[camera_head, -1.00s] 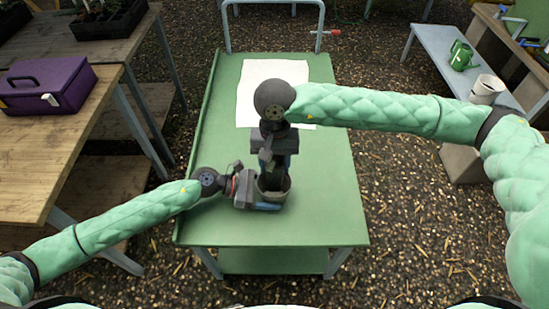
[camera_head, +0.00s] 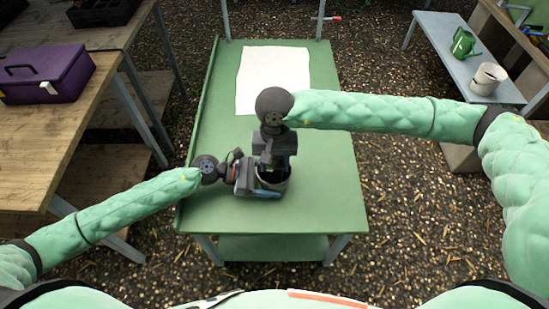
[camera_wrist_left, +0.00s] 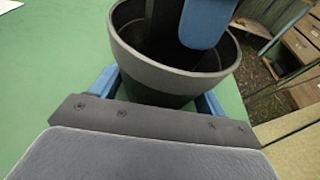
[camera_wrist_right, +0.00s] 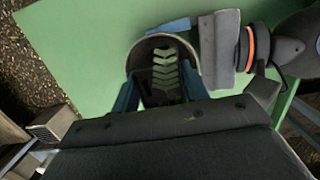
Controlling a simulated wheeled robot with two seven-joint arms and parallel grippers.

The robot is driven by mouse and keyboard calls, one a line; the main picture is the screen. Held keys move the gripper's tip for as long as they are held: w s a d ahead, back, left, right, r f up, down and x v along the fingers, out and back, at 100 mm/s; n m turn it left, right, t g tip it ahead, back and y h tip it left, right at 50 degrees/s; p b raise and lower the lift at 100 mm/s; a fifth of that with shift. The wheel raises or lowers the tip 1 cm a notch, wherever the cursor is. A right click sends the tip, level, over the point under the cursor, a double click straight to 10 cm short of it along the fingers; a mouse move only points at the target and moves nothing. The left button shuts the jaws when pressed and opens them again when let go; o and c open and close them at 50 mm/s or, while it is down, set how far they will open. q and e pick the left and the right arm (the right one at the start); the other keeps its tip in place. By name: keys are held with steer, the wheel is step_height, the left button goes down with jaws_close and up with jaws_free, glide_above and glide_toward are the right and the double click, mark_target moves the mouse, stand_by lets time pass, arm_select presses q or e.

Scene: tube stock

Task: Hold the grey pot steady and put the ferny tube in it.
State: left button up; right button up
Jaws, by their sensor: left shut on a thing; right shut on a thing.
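The grey pot (camera_head: 275,183) stands upright on the green cart top, and it fills the upper middle of the left wrist view (camera_wrist_left: 165,72). My left gripper (camera_head: 262,190) is shut on the pot, its blue fingers on either side of the wall. My right gripper (camera_head: 272,165) points down over the pot, with its fingertips inside the mouth. It is shut on the ferny tube (camera_wrist_right: 166,72), whose pale green leaflets show between the fingers in the right wrist view, within the pot's rim. The tube's lower end is hidden.
A white sheet (camera_head: 272,78) lies flat on the green cart (camera_head: 320,205) beyond the pot. A purple box (camera_head: 48,75) stands on the wooden bench at left. A green watering can (camera_head: 463,43) and a pale bucket (camera_head: 488,79) stand on the right bench.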

steer(key=shift+f, duration=0.5)
steer(key=o, duration=1.5)
steer(key=shift+c, duration=0.2)
arm_select(q)
steer(key=shift+c, duration=0.5)
arm_select(e)
step_height(320, 180, up, 12)
steer(key=w, duration=0.1)
steer(key=shift+w, duration=0.25)
steer(key=shift+f, duration=0.1)
arm_select(q)
steer(key=o, duration=0.8)
steer(key=v, duration=1.2)
